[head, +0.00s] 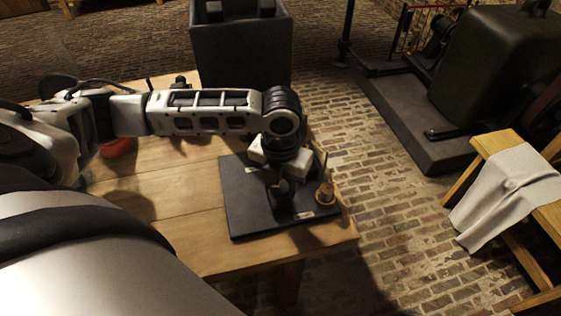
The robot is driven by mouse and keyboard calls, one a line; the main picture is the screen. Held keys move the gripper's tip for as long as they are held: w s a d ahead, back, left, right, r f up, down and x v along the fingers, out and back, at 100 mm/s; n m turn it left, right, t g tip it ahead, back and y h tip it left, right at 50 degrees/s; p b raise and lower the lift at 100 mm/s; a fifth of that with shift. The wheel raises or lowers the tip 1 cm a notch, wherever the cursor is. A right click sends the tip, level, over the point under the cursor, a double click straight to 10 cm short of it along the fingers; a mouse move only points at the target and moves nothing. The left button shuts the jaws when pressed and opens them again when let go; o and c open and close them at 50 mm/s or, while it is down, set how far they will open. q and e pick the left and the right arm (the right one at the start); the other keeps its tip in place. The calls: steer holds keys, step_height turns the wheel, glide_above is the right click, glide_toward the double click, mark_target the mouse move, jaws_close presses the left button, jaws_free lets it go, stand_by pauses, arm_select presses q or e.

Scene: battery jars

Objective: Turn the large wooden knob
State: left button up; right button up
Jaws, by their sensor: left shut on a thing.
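A dark flat board (245,205) lies on the wooden table near its right end. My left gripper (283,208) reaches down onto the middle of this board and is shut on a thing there. The thing between its fingers is mostly hidden by the gripper; by its place it looks like the large wooden knob. A small upright wooden piece on a round brass-coloured base (325,190) stands at the board's right edge, just right of the gripper and apart from it. My right gripper is not in view.
The wooden table (180,205) has free room left of the board. A red round thing (118,147) sits partly under my left arm. A dark box (240,50) stands behind the table. A stool with a grey cloth (510,190) and a dark machine (490,70) stand at right.

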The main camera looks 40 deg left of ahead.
mark_target(281, 186)
arm_select(q)
steer(key=shift+w+m, duration=0.1)
steer(key=shift+m, duration=0.4)
steer(key=o, duration=1)
steer(key=shift+r, duration=0.15)
step_height(281, 186, up, 16)
steer(key=shift+f, duration=0.1)
